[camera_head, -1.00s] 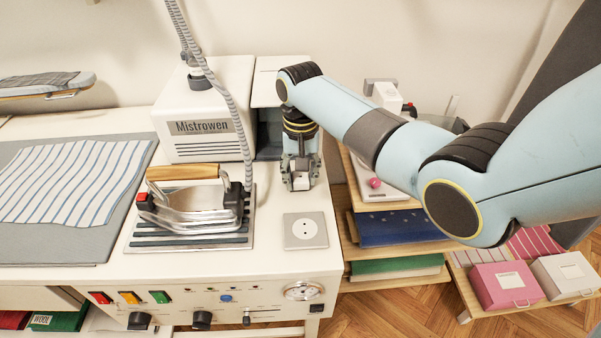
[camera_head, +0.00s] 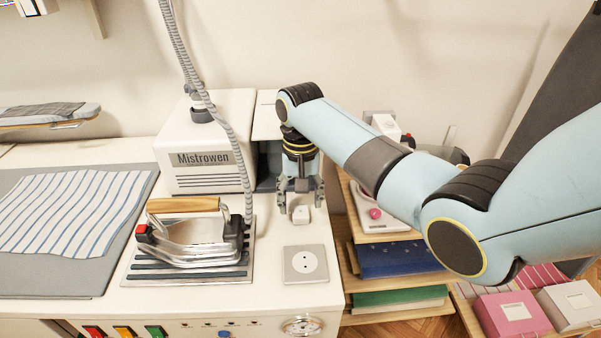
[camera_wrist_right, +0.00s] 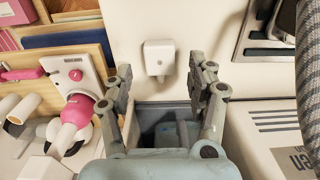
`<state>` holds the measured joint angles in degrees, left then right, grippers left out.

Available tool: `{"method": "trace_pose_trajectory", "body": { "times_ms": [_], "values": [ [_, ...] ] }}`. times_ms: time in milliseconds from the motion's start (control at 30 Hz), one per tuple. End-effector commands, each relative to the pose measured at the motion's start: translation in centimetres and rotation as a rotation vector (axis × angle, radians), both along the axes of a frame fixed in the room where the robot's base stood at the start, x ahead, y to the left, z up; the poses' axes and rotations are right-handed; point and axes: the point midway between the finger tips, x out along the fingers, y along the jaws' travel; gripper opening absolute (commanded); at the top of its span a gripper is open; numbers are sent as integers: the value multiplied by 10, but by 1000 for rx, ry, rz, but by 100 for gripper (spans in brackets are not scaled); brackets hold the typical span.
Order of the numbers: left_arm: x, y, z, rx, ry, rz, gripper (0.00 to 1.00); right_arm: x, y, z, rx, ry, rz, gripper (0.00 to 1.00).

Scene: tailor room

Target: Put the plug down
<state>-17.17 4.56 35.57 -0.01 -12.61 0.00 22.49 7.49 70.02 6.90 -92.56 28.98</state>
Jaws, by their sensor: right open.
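The plug (camera_head: 300,214) is a small white block on the white tabletop, behind the square wall-type socket (camera_head: 305,264). My right gripper (camera_head: 301,205) points down above it with its fingers spread on either side, apart from the plug. In the right wrist view the plug (camera_wrist_right: 158,58) lies on the white surface beyond the open fingertips (camera_wrist_right: 160,75), with clear gaps. Nothing is held between the fingers. My left gripper is out of view.
The iron (camera_head: 190,238) rests on its striped pad left of the gripper, its grey hose rising behind. The Mistrowen steam unit (camera_head: 208,155) stands at the back. Shelves with folded cloth (camera_head: 400,258) are right of the table edge. Tabletop around the socket is clear.

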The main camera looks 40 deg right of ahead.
Motion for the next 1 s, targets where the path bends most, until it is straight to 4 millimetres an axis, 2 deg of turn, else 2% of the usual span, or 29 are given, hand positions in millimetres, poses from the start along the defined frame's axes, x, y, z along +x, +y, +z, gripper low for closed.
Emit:
{"method": "trace_pose_trajectory", "body": {
  "times_ms": [200, 400, 600, 1000],
  "values": [
    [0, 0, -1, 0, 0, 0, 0, 1, 0, 53, 0, -4, 1, 57],
    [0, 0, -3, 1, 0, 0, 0, 1, 0, 86, -1, -3, 0, 57],
    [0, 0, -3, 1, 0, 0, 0, 0, 0, 98, 1, 1, 0, 57],
    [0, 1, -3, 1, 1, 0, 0, 0, 0, 98, 1, 1, 0, 57]
  ]
}}
